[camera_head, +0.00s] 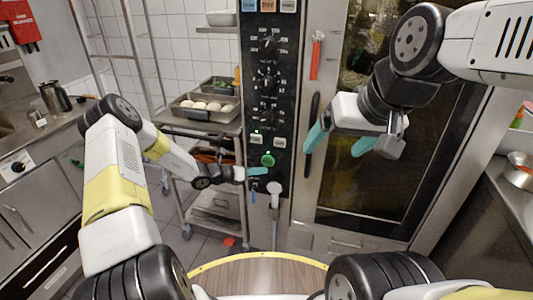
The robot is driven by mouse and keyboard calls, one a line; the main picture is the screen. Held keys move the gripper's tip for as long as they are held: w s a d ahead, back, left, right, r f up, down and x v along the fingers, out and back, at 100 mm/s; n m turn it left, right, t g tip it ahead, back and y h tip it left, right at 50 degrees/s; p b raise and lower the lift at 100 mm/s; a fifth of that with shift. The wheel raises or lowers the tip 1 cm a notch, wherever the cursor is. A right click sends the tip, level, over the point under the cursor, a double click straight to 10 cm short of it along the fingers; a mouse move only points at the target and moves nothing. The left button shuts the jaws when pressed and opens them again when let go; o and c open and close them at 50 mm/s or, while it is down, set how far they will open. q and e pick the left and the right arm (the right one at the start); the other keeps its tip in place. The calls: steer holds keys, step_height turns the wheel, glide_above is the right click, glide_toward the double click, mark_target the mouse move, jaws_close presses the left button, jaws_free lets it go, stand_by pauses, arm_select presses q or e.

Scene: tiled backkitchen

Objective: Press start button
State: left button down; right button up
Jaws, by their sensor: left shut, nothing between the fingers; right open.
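A tall oven stands ahead with a black control panel (268,85) of knobs and small lit buttons. A round green button (268,160), which looks like the start button, glows low on the panel. My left gripper (262,171) is shut and empty, its teal fingertips just below the green button in the picture. I cannot tell whether the tips touch the panel. My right gripper (340,142) is open and empty in front of the oven door, right of the panel, near the dark door handle (312,120).
A metal rack with a tray of pale round items (205,107) stands left of the oven. A steel counter with a kettle (55,97) is at far left. Metal bowls (519,170) sit on a counter at right. A wooden round top (260,275) is below.

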arm_select(q)
steer(key=shift+s+a, duration=0.2)
steer(key=shift+s, duration=0.4)
steer(key=shift+s+a, duration=0.15)
steer(key=shift+s, duration=0.45)
steer(key=s+r+m+g+y, duration=0.25)
steer(key=s+r+m, duration=0.55)
steer(key=r, duration=0.4)
steer(key=s+r+m+g+y, duration=0.25)
steer(key=s+r+m, duration=0.35)
steer(key=r+m, duration=0.45)
steer(key=s+a+r+m+t+y, duration=0.2)
steer(key=s+a+r+m, duration=0.3)
steer(key=s, duration=0.5)
steer(key=s+a+r+m+t+y, duration=0.2)
steer(key=s+a+r+m, duration=0.4)
steer(key=s, duration=0.4)
steer(key=shift+a+r+y, duration=0.8)
steer(key=shift+a+r, duration=0.1)
steer(key=shift+r, duration=0.05)
